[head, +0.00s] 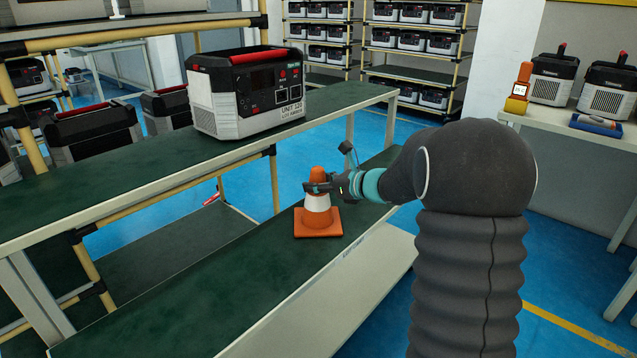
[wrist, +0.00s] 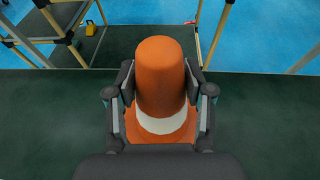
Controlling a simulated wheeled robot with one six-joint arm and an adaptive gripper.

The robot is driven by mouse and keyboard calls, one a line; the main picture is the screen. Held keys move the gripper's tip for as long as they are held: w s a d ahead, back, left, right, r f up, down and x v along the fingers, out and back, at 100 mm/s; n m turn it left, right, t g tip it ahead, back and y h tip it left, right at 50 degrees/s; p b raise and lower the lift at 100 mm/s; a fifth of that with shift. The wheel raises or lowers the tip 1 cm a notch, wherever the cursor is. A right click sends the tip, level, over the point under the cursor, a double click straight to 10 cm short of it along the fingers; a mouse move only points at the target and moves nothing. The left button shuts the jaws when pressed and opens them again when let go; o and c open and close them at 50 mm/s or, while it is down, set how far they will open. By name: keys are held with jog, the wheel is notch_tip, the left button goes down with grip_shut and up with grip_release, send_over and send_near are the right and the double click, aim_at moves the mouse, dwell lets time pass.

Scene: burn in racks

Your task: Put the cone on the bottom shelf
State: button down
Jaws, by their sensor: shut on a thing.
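The orange cone (head: 318,222) with a white band stands upright at the lower green shelf (head: 200,310) in the head view. Its square base is on or just above the shelf surface; I cannot tell which. My gripper (head: 318,187) is shut around the cone's upper part, coming from the right. In the wrist view the cone (wrist: 160,78) fills the middle, with a finger of my gripper (wrist: 160,92) on each side. Part of its white band and orange base show below the tip; the rest is hidden.
A power unit (head: 248,92) stands on the upper green shelf (head: 150,165), above and left of the cone. A lower platform (head: 180,258) lies behind. A side table (head: 560,125) with devices is at right. The green shelf around the cone is clear.

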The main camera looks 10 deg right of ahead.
jog(key=c, duration=0.7)
grip_release()
jog(key=shift+f, duration=0.1)
jog(key=shift+o, duration=1.3)
